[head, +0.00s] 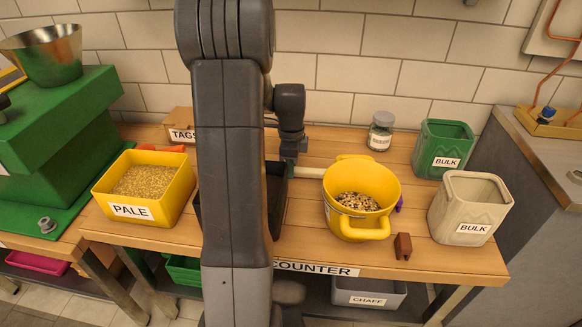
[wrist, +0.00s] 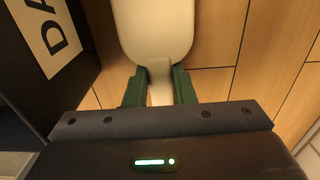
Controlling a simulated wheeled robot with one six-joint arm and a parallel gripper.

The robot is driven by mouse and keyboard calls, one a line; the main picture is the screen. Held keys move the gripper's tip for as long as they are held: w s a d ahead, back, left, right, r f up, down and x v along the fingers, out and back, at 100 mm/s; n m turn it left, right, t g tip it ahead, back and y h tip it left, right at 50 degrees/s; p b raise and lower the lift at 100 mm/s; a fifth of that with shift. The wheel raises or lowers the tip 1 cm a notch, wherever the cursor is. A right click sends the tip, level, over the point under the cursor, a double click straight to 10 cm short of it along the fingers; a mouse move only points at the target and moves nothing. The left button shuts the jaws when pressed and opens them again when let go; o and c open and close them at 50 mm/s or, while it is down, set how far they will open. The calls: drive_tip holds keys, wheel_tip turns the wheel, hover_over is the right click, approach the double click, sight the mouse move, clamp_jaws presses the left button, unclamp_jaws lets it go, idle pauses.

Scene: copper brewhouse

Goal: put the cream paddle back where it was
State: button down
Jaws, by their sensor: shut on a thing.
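The cream paddle (wrist: 153,30) shows in the wrist view. Its narrow part is between the green fingers of my gripper (wrist: 160,85), and its broad part reaches past them over the wooden boards. In the head view a cream length of the paddle (head: 309,172) shows between my gripper (head: 290,165) and the yellow pot (head: 375,180). My gripper is shut on the paddle. My arm hides part of the counter, and I cannot tell whether the paddle touches the pot.
A dark bin (head: 276,195), labelled in the wrist view (wrist: 35,75), stands close left of the gripper. A yellow PALE box (head: 165,208) is further left. A jar (head: 381,130), green BULK bin (head: 443,148), cream BULK bin (head: 470,207) and brown block (head: 403,246) are right.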

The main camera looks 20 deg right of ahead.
drive_tip(key=shift+f, duration=0.1)
drive_tip(key=c, duration=1.2)
unclamp_jaws()
wheel_tip(320, 180, up, 12)
drive_tip(key=p, duration=0.3)
drive_tip(key=shift+r, duration=0.2)
